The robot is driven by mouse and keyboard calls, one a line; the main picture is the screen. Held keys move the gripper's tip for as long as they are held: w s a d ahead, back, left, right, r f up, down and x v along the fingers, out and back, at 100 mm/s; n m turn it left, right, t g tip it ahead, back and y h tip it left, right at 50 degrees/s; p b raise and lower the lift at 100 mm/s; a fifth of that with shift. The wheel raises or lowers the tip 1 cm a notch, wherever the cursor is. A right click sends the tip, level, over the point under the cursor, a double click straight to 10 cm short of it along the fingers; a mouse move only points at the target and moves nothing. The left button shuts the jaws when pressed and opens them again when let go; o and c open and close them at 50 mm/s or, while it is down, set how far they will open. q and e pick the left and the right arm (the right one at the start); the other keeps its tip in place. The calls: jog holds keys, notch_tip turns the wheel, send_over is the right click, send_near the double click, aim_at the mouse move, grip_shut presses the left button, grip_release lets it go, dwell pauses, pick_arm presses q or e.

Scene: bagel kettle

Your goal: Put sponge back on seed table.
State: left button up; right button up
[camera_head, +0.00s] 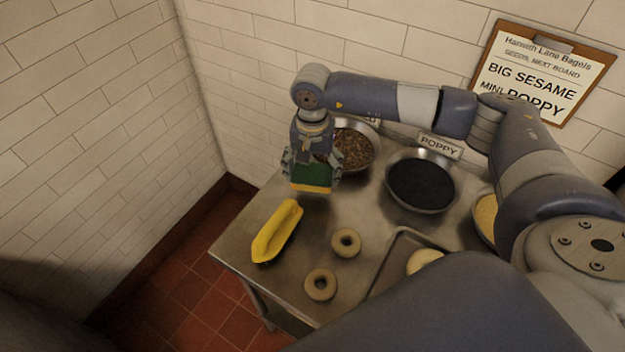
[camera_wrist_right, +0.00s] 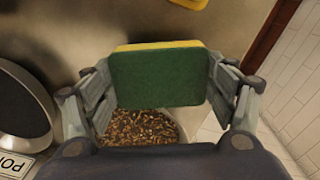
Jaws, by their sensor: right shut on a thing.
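The sponge (camera_head: 312,178), green on one side and yellow on the other, is held between the fingers of my right gripper (camera_head: 312,170). In the right wrist view the sponge (camera_wrist_right: 158,77) shows its green face, with the fingers of the gripper (camera_wrist_right: 158,85) on both sides of it. It is over the back left part of the steel seed table (camera_head: 240,238), in front of a bowl of mixed seeds (camera_head: 355,148). Whether the sponge touches the table is hard to tell. My left gripper is not in view.
A yellow scoop-shaped thing (camera_head: 277,232) lies at the table's left edge. Two bagels (camera_head: 346,243) (camera_head: 320,285) lie near the front. A poppy bowl (camera_head: 421,183), a yellowish seed bowl (camera_head: 486,215) and a tray (camera_head: 384,272) stand to the right. Tiled walls border the table.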

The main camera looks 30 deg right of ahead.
aim_at(312, 180)
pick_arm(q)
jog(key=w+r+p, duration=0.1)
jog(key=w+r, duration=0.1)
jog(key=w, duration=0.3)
pick_arm(e)
notch_tip(312, 180, down, 4)
jog(key=shift+r, duration=0.25)
jog(key=shift+f, duration=0.35)
jog(key=shift+w+f, duration=0.1)
jog(key=shift+f, duration=0.2)
jog(key=o, duration=1.1)
jog(key=shift+r, duration=0.6)
notch_tip(312, 180, up, 10)
jog(key=b, duration=0.3)
jog(key=shift+f+b, duration=0.1)
jog(key=shift+b, duration=0.2)
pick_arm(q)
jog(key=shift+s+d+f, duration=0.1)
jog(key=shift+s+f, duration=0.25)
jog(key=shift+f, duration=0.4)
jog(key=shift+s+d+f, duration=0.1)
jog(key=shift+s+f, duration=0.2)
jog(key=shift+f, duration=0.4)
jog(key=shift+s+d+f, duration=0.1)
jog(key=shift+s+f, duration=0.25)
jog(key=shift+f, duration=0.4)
pick_arm(e)
jog(key=shift+r, duration=0.75)
